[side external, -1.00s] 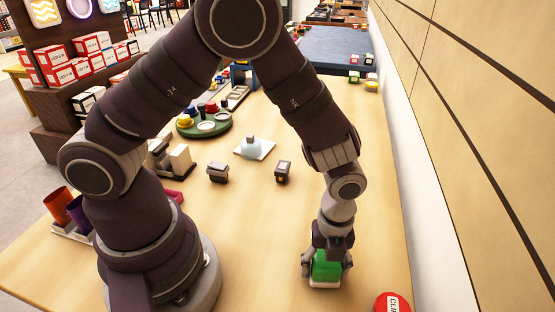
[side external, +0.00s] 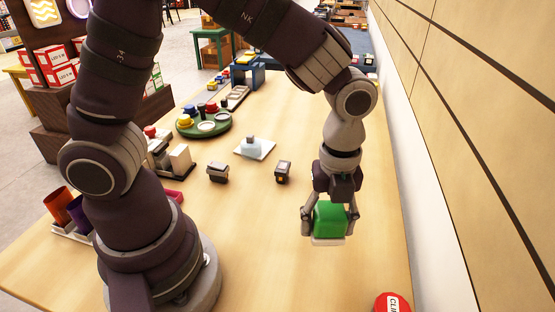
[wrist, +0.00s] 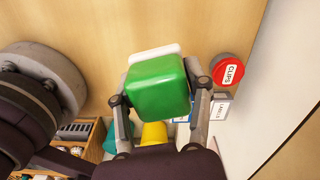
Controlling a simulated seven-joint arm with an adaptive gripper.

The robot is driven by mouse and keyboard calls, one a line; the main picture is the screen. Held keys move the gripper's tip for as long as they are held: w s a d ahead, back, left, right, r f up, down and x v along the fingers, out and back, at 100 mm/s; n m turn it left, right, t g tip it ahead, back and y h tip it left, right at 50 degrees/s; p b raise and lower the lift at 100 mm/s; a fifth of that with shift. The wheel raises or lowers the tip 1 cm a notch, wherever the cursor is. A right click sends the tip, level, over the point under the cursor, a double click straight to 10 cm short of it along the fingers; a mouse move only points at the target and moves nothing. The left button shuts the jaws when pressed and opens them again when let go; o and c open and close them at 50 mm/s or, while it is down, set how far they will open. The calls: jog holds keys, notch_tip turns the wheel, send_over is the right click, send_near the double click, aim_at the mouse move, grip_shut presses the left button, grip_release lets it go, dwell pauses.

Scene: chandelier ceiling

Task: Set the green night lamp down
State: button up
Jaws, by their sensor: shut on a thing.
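The green night lamp (side external: 329,218) is a rounded green block on a thin white base (side external: 327,241). My gripper (side external: 329,230) is shut on it, with one finger on each side, and holds it upright above the right part of the table. In the wrist view the green lamp (wrist: 158,87) sits between the fingers, and its white base (wrist: 154,52) shows beyond it.
A red round CLIPS container (side external: 393,304) is at the near right edge. Two small dark blocks (side external: 218,172) (side external: 283,171), a pale-blue lamp on a white base (side external: 254,149) and a green round tray (side external: 205,136) stand farther back. The wooden table (side external: 250,245) is bare around and below the lamp.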

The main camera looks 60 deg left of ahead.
jog(key=s+a+f+n, duration=0.1)
jog(key=a+n, duration=0.1)
jog(key=a, duration=0.1)
jog(key=s+a+f+n, duration=0.1)
jog(key=a+n, duration=0.1)
jog(key=a, duration=0.2)
jog(key=a+f+n, duration=0.2)
jog(key=a, duration=0.1)
jog(key=shift+s+a, duration=0.35)
jog(key=shift+s, duration=0.05)
jog(key=w, duration=0.5)
jog(key=w+f, duration=0.1)
jog(key=w, duration=0.9)
jog(key=shift+w+a+f, duration=0.1)
jog(key=shift+a+f, duration=0.2)
jog(key=shift+a, duration=0.05)
jog(key=shift+w+f, duration=0.1)
jog(key=shift+f, duration=1.65)
jog(key=shift+f, duration=0.15)
jog(key=o, duration=1.1)
jog(key=shift+o, duration=0.2)
